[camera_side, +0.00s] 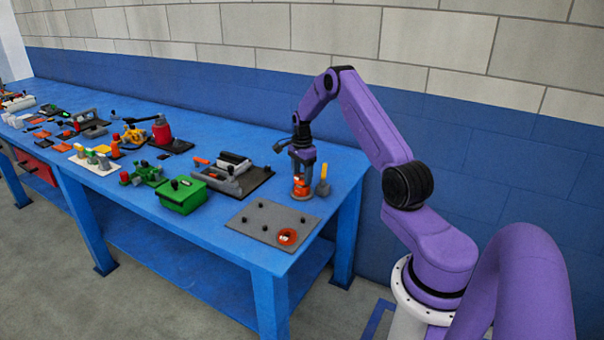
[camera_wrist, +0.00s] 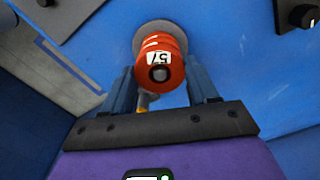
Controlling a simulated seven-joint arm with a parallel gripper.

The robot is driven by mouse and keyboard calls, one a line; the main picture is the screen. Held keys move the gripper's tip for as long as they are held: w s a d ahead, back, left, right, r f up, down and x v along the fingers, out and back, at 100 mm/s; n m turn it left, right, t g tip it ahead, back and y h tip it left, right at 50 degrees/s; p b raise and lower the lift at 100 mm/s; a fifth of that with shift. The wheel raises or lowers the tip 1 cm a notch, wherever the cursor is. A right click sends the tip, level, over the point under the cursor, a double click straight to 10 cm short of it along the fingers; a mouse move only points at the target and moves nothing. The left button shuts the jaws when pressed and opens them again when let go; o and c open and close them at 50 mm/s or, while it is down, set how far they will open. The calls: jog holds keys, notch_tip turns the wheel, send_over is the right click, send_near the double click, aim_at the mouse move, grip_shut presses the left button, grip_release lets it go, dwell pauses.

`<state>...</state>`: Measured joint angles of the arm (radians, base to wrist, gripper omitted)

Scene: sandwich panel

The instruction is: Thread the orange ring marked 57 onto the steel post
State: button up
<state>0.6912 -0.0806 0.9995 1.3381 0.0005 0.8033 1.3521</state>
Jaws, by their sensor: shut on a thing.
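The orange ring marked 57 (camera_wrist: 174,76) is between the fingers of my gripper (camera_wrist: 160,80) in the wrist view, its white label facing the camera. The grey end of the steel post (camera_wrist: 159,74) shows inside the ring's hole, so the ring looks to be around the post. More orange banding (camera_wrist: 158,40) shows beyond it, above a round grey base (camera_wrist: 143,33). In the side view my gripper (camera_side: 301,165) points down over the orange stack (camera_side: 300,187) on that base. The fingers hide part of the ring, and its exact height on the post is unclear.
A yellow-handled thing (camera_side: 323,186) stands close to the right of the post. A green box (camera_side: 182,195) and a dark fixture (camera_side: 238,175) are to the left.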

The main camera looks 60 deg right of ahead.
aim_at(302, 176)
jog(key=shift+f, duration=0.35)
dwell(0.7)
jog(key=o, duration=1.4)
jog(key=shift+c, duration=0.2)
jog(key=shift+r, duration=0.1)
jog(key=shift+r, duration=4.2)
